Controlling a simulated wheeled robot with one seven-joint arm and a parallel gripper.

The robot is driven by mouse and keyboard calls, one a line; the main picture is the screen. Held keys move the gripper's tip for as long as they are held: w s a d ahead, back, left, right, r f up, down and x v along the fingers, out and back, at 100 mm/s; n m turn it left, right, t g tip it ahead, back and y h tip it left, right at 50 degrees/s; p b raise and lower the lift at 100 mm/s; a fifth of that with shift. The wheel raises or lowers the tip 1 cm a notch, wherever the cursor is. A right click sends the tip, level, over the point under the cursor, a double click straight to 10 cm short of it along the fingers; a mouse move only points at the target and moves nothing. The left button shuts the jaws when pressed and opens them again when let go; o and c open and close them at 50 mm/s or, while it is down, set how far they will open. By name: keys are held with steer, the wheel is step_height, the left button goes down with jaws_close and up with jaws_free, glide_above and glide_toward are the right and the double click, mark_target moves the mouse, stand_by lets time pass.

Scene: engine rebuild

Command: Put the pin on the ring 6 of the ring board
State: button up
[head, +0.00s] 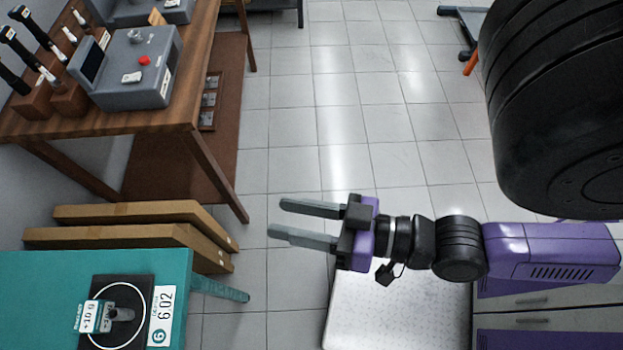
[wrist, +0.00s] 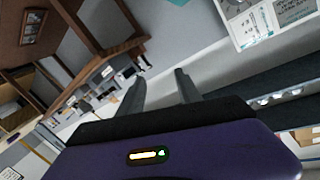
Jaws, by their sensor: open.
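A black board (head: 143,284) with a white ring lies on the teal table at the lower left of the head view. Its white label (head: 161,316) shows a 6 and "6.02". A small grey cylindrical piece (head: 123,314), which may be the pin, sits inside the ring with a white tag reading about "+10.0" beside it. The picture edge cuts off the board's lower side. My gripper (head: 275,219) is open and empty over the floor, right of the teal table, fingers pointing left. The wrist view shows its two fingers (wrist: 159,73) apart with nothing between.
The teal table (head: 45,275) has a free left part. Flat cardboard boxes (head: 130,236) lean behind it. A wooden bench (head: 190,90) holds a grey device (head: 125,75) and tools. A white dotted panel (head: 400,315) and drawers (head: 545,320) lie below my arm. The tiled floor is open.

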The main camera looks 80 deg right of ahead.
steer(key=s+n, duration=0.1)
steer(key=s+f+n+g, duration=0.1)
steer(key=s+d+f+n, duration=0.1)
steer(key=n, duration=0.1)
steer(key=shift+s+g, duration=0.2)
steer(key=shift+g, duration=0.2)
stand_by(0.9)
